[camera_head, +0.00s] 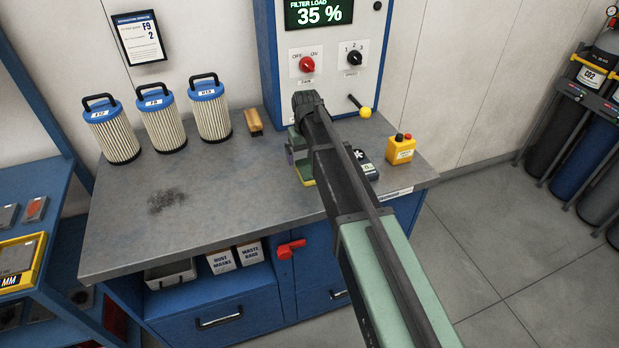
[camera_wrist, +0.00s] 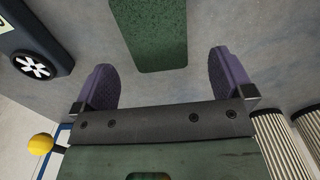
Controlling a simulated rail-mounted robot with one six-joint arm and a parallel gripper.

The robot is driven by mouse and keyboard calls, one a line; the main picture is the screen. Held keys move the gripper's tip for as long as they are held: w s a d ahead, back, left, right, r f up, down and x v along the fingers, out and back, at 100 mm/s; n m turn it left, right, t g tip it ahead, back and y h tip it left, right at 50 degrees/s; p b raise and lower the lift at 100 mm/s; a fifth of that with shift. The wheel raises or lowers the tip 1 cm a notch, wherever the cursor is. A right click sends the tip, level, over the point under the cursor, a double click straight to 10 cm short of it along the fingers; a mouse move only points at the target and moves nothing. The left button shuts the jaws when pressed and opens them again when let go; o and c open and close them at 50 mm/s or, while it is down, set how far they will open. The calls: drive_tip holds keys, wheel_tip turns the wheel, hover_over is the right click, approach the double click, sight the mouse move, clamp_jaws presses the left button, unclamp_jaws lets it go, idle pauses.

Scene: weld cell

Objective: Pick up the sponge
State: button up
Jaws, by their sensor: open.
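The sponge (camera_wrist: 152,35) shows in the wrist view as a green, rough-topped block lying on the grey bench. Its upper end runs out of the picture. My gripper (camera_wrist: 165,82) has its two purple fingers spread wide, with nothing between the pads. The near end of the sponge lies just ahead of the gap, roughly in line with it. In the head view the sponge (camera_head: 305,174) shows only as a green and yellow patch, mostly hidden by my arm. My gripper (camera_head: 296,152) is also partly hidden there, close by the sponge.
On the bench (camera_head: 225,195), a dark device (camera_head: 368,167) with a round knob and a yellow button box (camera_head: 400,149) stand right. A wooden-handled brush (camera_head: 253,122) and filter cartridges (camera_head: 163,122) stand left. The control cabinet (camera_head: 330,70) with a yellow-knobbed lever (camera_head: 365,112) is behind.

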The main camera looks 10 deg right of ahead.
sight(308, 165)
wheel_tip(308, 165, down, 5)
drive_tip(key=b, duration=0.5)
drive_tip(key=shift+d+f, duration=0.1)
drive_tip(key=shift+f, duration=0.1)
drive_tip(key=shift+r, duration=0.25)
drive_tip(key=c, duration=1)
drive_tip(key=shift+r+p, duration=0.1)
drive_tip(key=shift+p, duration=0.2)
wheel_tip(308, 165, up, 20)
drive_tip(key=p, duration=1.9)
drive_tip(key=shift+p, duration=0.4)
